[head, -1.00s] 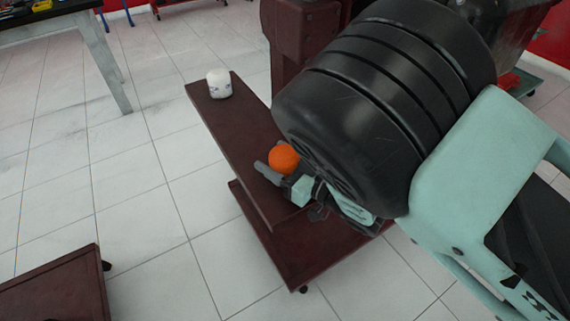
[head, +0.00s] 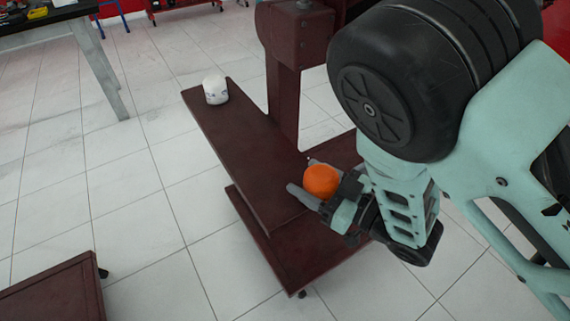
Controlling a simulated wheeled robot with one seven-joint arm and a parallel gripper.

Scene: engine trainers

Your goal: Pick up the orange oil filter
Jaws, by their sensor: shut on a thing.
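The orange oil filter (head: 321,181) is between the fingers of my gripper (head: 308,182), over the right part of the dark red shelf (head: 235,150). My gripper is shut on it. Only the filter's rounded orange top and side show; its lower part is hidden by the fingers and gripper body. The filter appears held above the shelf surface, though the exact gap is hard to tell.
A white filter (head: 216,90) stands at the shelf's far left end. A dark red post (head: 285,105) rises behind the shelf. A lower dark red platform (head: 290,255) lies below. Another dark red surface (head: 50,292) is at bottom left, and a table (head: 95,75) at top left. Tiled floor between is clear.

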